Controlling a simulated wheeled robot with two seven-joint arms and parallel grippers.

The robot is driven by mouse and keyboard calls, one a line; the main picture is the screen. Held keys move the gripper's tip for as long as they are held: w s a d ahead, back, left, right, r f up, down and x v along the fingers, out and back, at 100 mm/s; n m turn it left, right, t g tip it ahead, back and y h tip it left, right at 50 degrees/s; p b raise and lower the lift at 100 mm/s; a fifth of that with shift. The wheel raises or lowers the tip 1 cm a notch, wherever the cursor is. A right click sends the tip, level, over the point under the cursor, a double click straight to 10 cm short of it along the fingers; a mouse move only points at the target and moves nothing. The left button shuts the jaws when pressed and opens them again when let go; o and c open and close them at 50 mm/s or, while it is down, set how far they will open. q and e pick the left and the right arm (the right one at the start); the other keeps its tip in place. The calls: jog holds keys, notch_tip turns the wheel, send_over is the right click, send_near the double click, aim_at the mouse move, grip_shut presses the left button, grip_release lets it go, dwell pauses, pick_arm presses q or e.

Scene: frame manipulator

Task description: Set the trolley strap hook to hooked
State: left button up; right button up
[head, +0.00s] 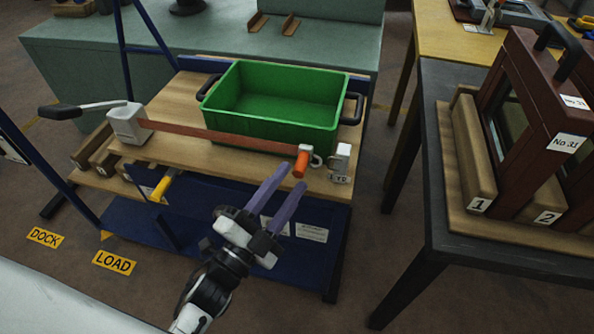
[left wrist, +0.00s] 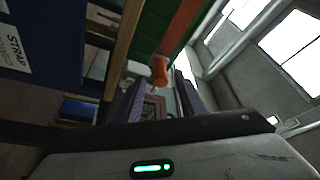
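The orange-red strap (head: 215,136) runs from a grey-white housing with a black-handled lever (head: 128,122) across the front of the green crate. At its right end is a grey metal hook (head: 306,152) with an orange grip (head: 300,164). A pale catch block (head: 341,160) stands just right of the hook, apparently separated by a small gap. My left gripper (head: 292,175) is open, its purple fingertips close to the orange grip. In the left wrist view the orange grip (left wrist: 159,71) appears between the finger ends; contact cannot be told. My right gripper is not in view.
The green crate (head: 300,137) sits on the trolley's wooden deck (head: 180,150). A dark table (head: 440,195) with numbered frames in a rack (head: 545,125) stands at right. A yellow handle (head: 161,188) shows under the deck. Floor between trolley and dark table is clear.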

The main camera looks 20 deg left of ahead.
pick_arm(q)
jog(key=v, duration=0.6)
